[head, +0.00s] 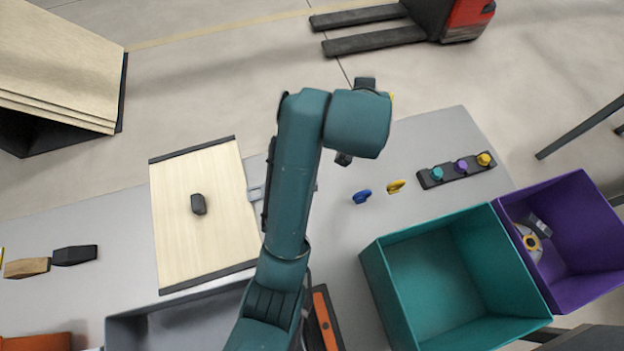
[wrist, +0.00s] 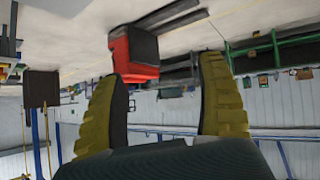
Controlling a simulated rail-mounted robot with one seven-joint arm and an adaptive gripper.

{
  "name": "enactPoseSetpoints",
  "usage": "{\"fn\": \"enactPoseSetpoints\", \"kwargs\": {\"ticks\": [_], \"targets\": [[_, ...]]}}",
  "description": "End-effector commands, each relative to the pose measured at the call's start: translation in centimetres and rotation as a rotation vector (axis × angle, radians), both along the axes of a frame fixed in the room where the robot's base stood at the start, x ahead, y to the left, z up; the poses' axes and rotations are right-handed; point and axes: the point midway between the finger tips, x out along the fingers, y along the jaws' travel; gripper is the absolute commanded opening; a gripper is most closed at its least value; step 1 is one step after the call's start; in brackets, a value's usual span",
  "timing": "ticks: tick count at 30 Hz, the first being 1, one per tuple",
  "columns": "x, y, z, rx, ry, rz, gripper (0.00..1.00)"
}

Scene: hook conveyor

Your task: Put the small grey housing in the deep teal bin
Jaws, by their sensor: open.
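A small dark grey piece, which looks like the housing (head: 198,204), lies on the pale wooden board (head: 180,245) at the left of the head view. The deep teal bin (head: 375,290) stands at the lower right of the head view, and its visible floor is empty. My gripper (wrist: 163,85) is open in the wrist view, with its two yellow ridged fingers wide apart and nothing between them. It points out over the room, away from the tabletop. In the head view my gripper is mostly hidden behind my arm. No housing or bin shows in the wrist view.
A purple bin (head: 513,212) holding a white-and-yellow part adjoins the teal bin. Blue (head: 362,196) and yellow (head: 396,186) pieces and a knob strip (head: 456,169) lie behind the bins. A grey tray (head: 125,324) sits in front of the board. Dark (head: 75,255) and tan (head: 27,267) blocks lie far left.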

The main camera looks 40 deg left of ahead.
Motion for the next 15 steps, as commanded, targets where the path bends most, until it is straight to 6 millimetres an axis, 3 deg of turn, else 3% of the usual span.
{"fn": "enactPoseSetpoints", "kwargs": {"ticks": [1,3,6,10,15], "targets": [[-0.8,3.7,-3.1,-0.068,0.136,0.074,0.72],[-3.0,7.4,-6.9,-0.169,0.316,0.165,0.72],[-6.9,10.9,-10.7,-0.306,0.528,0.276,0.72],[-10.8,12.8,-12.9,-0.426,0.701,0.362,0.72],[-12.3,13.1,-14.8,-0.472,0.767,0.392,0.72]]}}
